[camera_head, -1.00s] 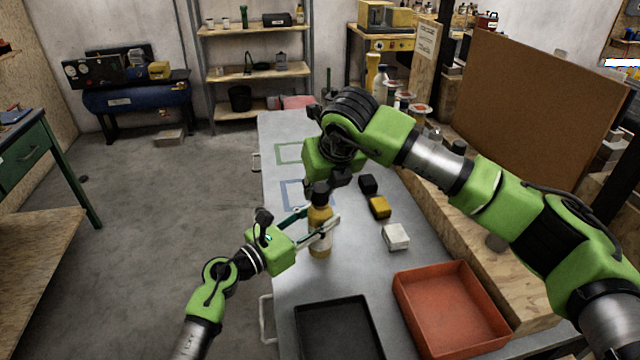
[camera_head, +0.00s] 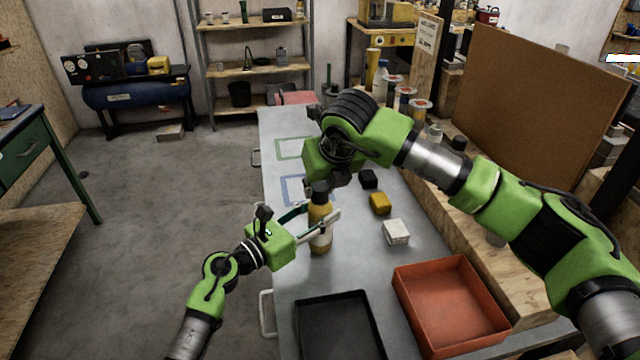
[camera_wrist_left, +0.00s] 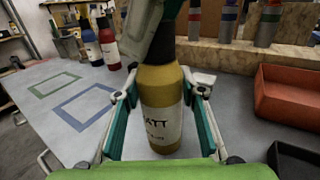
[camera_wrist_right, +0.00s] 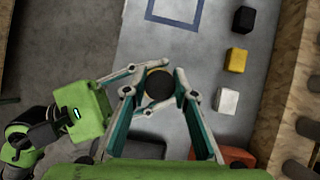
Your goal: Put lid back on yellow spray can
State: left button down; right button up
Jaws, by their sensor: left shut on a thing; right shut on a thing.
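The yellow spray can (camera_head: 320,215) stands upright on the grey table, with a pale label on its lower part. My left gripper (camera_head: 322,222) is shut around its body; in the left wrist view the can (camera_wrist_left: 162,95) sits between both fingers. A black lid (camera_wrist_right: 159,85) is at the can's top, and in the right wrist view it lies between my right gripper's fingertips (camera_wrist_right: 158,88). My right gripper comes down from above, shut on the lid. A right finger hides part of the top in the left wrist view, so I cannot tell whether the lid is fully seated.
A black block (camera_head: 368,179), a yellow block (camera_head: 380,203) and a white block (camera_head: 396,232) lie right of the can. A black tray (camera_head: 338,298) and a red tray (camera_head: 455,263) are at the near end. Green and blue outlined squares mark the far left table.

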jog(key=o, duration=0.8)
jog(key=shift+f, duration=0.1)
jog(key=shift+c, duration=0.2)
jog(key=v, duration=1.2)
pick_arm(q)
jog(key=c, duration=1.3)
grip_release()
jog(key=shift+o, duration=0.2)
